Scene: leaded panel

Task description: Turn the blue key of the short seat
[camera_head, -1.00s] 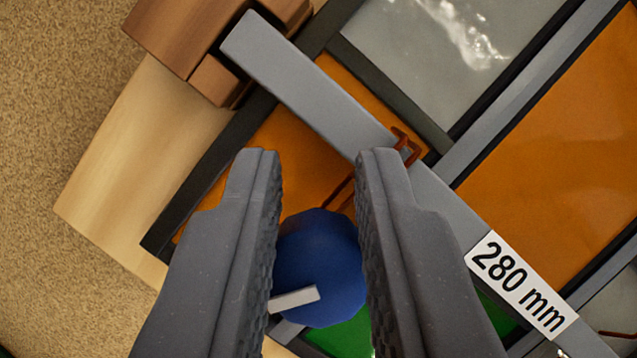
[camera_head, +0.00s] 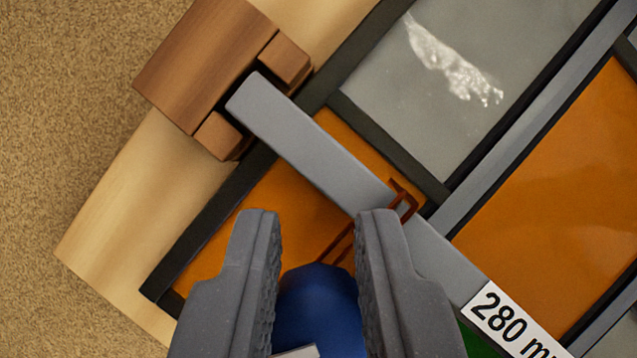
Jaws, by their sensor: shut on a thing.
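The blue key (camera_head: 318,310) is a round, faceted knob low in the view, with a pale marker strip (camera_head: 297,352) at the bottom edge. My gripper (camera_head: 318,218) has one dark finger on each side of the key and is shut on it. The key's lower part is cut off by the frame edge. A grey bar (camera_head: 310,145) labelled "280 mm" (camera_head: 512,325) runs diagonally behind the right finger. Its upper left end lies by a brown wooden block (camera_head: 205,65) with two small prongs. I cannot tell whether that block is the short seat.
The panel has orange glass (camera_head: 560,190), grey glass (camera_head: 430,90) and dark lead strips. A reddish-brown wire loop (camera_head: 405,200) crosses the bar near the right fingertip. A pale wooden edge strip (camera_head: 150,195) borders the panel. The speckled surface (camera_head: 70,90) at left is clear.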

